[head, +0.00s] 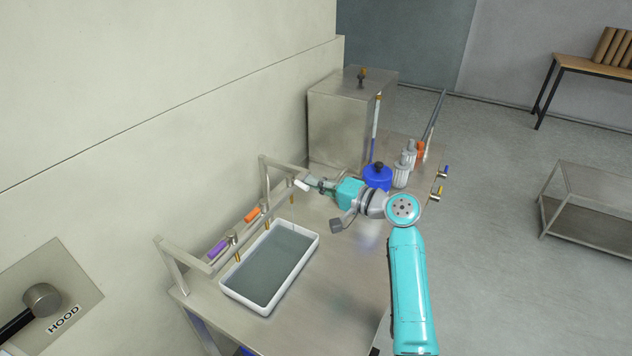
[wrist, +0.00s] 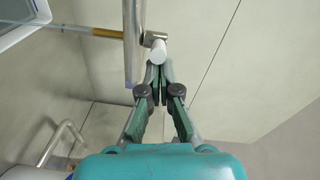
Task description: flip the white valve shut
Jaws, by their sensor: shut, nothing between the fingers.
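The white valve (head: 302,185) is a small handle on the pipe rail above the tray, at the rail's far end. In the wrist view the white valve (wrist: 157,52) stands just beyond my fingertips, beside the metal pipe. My gripper (head: 316,185) is shut and empty, with its fingertips close to the handle. In the wrist view my gripper (wrist: 159,72) points straight at the handle; I cannot tell whether they touch. An orange handle (head: 252,214) and a purple handle (head: 218,247) sit farther along the same rail.
A white-rimmed tray (head: 265,308) of grey liquid lies under the rail. A steel box (head: 335,125), a blue container (head: 377,178) and grey-white bottles (head: 401,175) stand behind my arm. The wall rises close behind the rail. The bench front is clear.

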